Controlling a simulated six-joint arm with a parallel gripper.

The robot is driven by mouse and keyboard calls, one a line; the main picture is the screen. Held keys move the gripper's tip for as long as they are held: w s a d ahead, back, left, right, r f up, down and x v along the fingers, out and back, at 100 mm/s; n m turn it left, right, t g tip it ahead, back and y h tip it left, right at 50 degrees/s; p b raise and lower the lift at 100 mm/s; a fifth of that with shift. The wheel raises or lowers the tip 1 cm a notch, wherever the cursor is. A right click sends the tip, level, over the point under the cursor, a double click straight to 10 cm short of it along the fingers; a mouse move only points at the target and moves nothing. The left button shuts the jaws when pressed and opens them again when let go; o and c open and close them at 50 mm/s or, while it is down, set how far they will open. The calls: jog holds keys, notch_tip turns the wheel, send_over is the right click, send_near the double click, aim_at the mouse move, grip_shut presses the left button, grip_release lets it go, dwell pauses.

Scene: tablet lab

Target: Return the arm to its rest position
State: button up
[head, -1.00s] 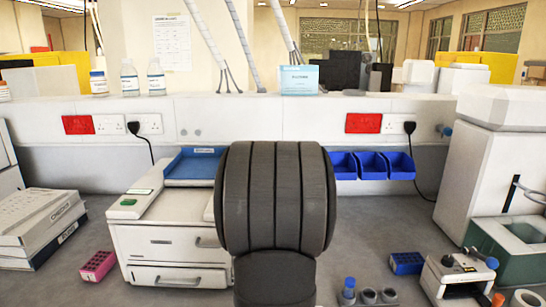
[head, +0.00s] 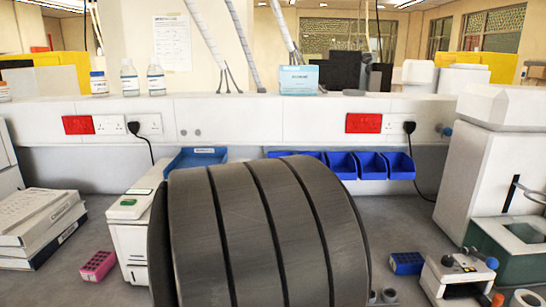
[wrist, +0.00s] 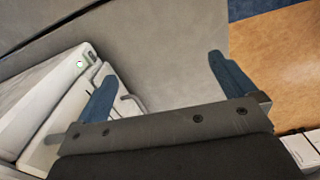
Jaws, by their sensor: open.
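My gripper (wrist: 160,90) shows in the wrist view with its two blue fingers spread wide apart and nothing between them. Grey bench surface lies beyond the fingers, with a tan floor at the right. The left finger overlaps the white machine in that picture; I cannot tell how far apart they are. In the head view a large dark ribbed part of my arm fills the lower middle, and my gripper is hidden there.
A white machine with a blue tray (head: 193,158) stands behind my arm. Blue bins (head: 371,166) hang on the back wall. A pink rack (head: 98,265) and thick books (head: 35,225) lie left. A blue rack (head: 406,263) and a small device (head: 458,274) stand right.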

jog(key=shift+s+a+f+n, duration=0.1)
jog(key=shift+s+a+n, duration=0.15)
jog(key=shift+a+n, duration=0.3)
jog(key=shift+s+a+n, duration=0.25)
jog(key=shift+a+n, duration=0.2)
jog(key=shift+a, duration=0.15)
